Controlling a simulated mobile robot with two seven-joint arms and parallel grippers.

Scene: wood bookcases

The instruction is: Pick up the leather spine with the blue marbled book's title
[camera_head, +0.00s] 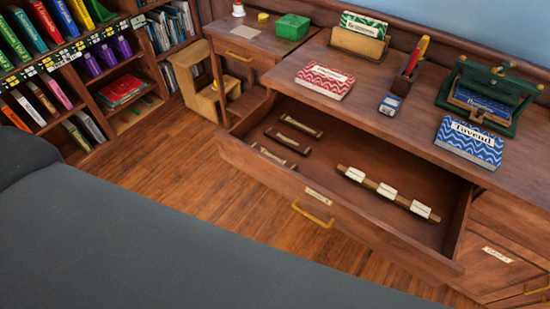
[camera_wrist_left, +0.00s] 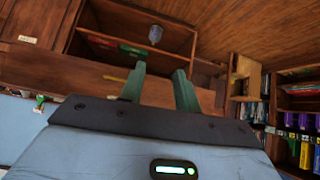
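The blue marbled book (camera_head: 470,141) lies on the desk at the right, with a white title label that looks like "Tavend". Three dark leather spines with pale labels lie at the left of the open drawer: the far spine (camera_head: 300,125), the middle spine (camera_head: 287,141) and the near spine (camera_head: 273,157). Their lettering is too small to read, so I cannot tell which matches. My left gripper (camera_wrist_left: 160,84) shows only in the left wrist view, its two green fingers apart with nothing visible between them. My right gripper is in neither view.
The drawer (camera_head: 335,205) stands pulled out, with a wooden strip (camera_head: 387,190) bearing three white labels at its right. A red marbled book (camera_head: 325,80), a wooden stand (camera_head: 359,42) and a green press (camera_head: 490,95) are on the desk. Bookshelves stand at the left.

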